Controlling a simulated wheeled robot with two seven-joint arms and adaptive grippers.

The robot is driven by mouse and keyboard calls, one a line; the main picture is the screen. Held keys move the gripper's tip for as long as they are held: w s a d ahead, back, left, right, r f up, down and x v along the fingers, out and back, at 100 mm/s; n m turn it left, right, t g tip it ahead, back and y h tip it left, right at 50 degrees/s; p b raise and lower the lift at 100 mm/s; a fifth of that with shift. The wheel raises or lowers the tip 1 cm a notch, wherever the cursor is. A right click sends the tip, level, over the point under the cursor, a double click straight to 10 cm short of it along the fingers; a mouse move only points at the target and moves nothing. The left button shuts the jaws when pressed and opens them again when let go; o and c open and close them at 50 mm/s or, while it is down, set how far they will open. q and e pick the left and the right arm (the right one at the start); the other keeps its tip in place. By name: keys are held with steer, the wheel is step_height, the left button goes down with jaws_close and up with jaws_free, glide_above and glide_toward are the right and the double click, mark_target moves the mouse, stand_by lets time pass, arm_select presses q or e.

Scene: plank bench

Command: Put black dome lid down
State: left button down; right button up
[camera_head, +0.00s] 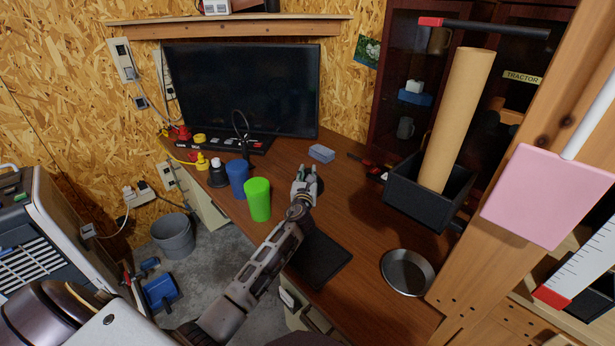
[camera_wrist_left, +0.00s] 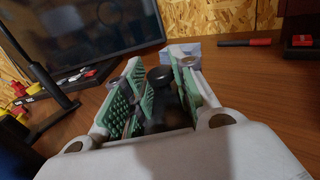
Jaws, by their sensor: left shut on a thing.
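My left gripper (camera_head: 304,174) is over the middle of the brown desk (camera_head: 345,210), its fingers closed around a black thing. In the left wrist view a black knob (camera_wrist_left: 159,76) with a dark body below it sits between the green finger pads (camera_wrist_left: 158,90); I take it to be the black dome lid. In the head view only a dark sliver of it (camera_head: 319,184) shows beside the fingers. I cannot tell whether it touches the desk. My right gripper is not in view.
A green cup (camera_head: 258,200), a blue cup (camera_head: 237,178) and a black container (camera_head: 217,175) stand left of the gripper. A blue-grey block (camera_head: 321,153) lies behind it. A black mat (camera_head: 322,262) lies in front, a metal pan (camera_head: 407,272) right. Desk between gripper and black bin (camera_head: 418,205) is clear.

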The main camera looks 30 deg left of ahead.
arm_select(q)
steer(key=shift+f, duration=0.1)
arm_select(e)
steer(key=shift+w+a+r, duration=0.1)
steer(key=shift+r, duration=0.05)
arm_select(q)
steer(key=c, duration=1.2)
jaws_free()
steer(key=shift+o, duration=0.2)
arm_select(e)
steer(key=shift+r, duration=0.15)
arm_select(q)
steer(key=shift+s+d, duration=0.25)
steer(key=shift+s, duration=0.3)
steer(key=v, duration=0.3)
steer(key=shift+s+p, duration=0.1)
steer(key=shift+p, duration=0.3)
steer(key=shift+v, duration=2)
steer(key=shift+p+v, duration=0.3)
steer(key=shift+v, duration=1.15)
steer(key=shift+s, duration=0.35)
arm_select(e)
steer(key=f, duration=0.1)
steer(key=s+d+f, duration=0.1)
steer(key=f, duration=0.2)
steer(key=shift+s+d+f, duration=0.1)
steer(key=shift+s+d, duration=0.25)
